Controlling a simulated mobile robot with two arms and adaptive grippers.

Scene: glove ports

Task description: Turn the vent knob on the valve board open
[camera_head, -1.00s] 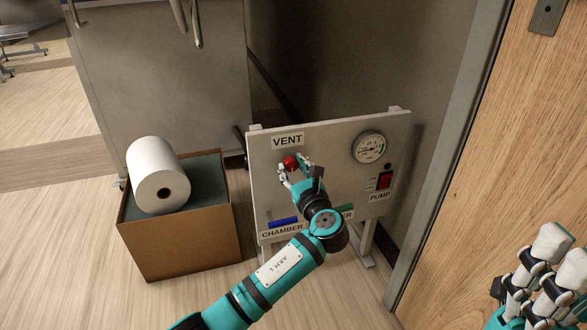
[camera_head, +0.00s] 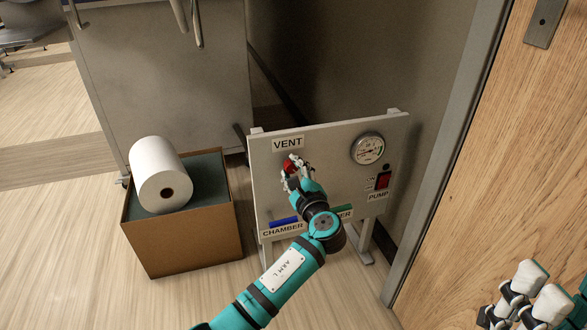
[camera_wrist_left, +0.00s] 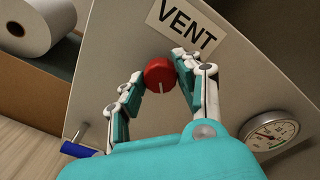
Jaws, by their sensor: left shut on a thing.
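The valve board (camera_head: 340,160) stands upright on legs in front of a grey wall. The red vent knob (camera_head: 288,168) sits just below the VENT label (camera_head: 288,143). In the left wrist view the red knob (camera_wrist_left: 160,74) has a white mark pointing toward the bottom of the picture. My left gripper (camera_head: 294,170) is at the knob, its fingers on either side of it and shut on it; in the wrist view the left gripper (camera_wrist_left: 158,82) shows a finger touching each side. My right gripper (camera_head: 528,296) is at the lower right, away from the board, its fingers seen apart.
The board also carries a gauge (camera_head: 368,149), a red pump switch (camera_head: 382,180), a blue chamber handle (camera_head: 283,222) and a partly hidden green handle (camera_head: 342,211). A cardboard box (camera_head: 190,240) with a white roll (camera_head: 158,175) stands left. A wooden door (camera_head: 500,170) bounds the right.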

